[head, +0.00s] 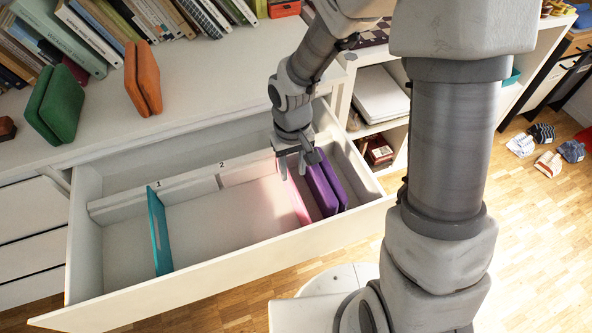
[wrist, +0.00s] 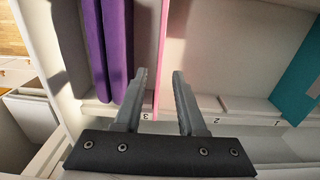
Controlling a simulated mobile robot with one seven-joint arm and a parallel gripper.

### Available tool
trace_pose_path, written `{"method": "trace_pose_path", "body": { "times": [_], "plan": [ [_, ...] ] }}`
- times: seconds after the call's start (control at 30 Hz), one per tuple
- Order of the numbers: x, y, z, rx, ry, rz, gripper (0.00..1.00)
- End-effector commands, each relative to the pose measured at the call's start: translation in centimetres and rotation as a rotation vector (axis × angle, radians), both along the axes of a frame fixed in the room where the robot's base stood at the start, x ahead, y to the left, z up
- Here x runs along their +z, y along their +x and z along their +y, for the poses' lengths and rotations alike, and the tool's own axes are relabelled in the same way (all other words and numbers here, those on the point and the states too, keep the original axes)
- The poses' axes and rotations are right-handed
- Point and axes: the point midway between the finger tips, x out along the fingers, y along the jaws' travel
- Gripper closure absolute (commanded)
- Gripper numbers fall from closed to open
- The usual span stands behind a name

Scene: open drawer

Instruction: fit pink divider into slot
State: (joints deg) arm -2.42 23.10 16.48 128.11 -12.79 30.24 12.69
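The thin pink divider (head: 297,203) stands upright across the open drawer, just left of two purple books. In the wrist view the pink divider (wrist: 161,55) runs to the slot rail beside the label 3 (wrist: 146,116); I cannot tell whether its end sits in the slot. My gripper (head: 292,172) is over the far end of the divider. In the wrist view my gripper (wrist: 161,75) is open, with the divider's line showing between its fingers, closer to the left one. No finger clearly touches it.
A teal divider (head: 158,232) stands at the label 1. Purple books (head: 324,186) stand close on the pink divider's right. The drawer (head: 230,262) has bare floor between the dividers. Green and orange books (head: 143,78) stand on the top behind.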

Motion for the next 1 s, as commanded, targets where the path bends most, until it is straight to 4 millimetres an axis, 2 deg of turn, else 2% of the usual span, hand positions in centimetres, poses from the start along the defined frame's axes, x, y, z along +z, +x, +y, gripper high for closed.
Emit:
{"method": "trace_pose_path", "body": {
  "times": [0.17, 0.27, 0.4, 0.57, 0.8, 1.0],
  "plan": [
    [0.7, 0.0, -0.1, -0.001, -0.001, -0.004, 0.60],
    [1.9, 0.1, -0.7, -0.011, -0.008, -0.025, 0.60],
    [5.8, 0.1, -2.5, -0.043, -0.027, -0.087, 0.60],
    [10.9, -1.0, -5.0, -0.092, -0.043, -0.169, 0.60],
    [17.4, -4.2, -7.8, -0.167, -0.033, -0.289, 0.60],
    [21.6, -7.7, -9.5, -0.225, 0.000, -0.386, 0.60]
  ]
}}
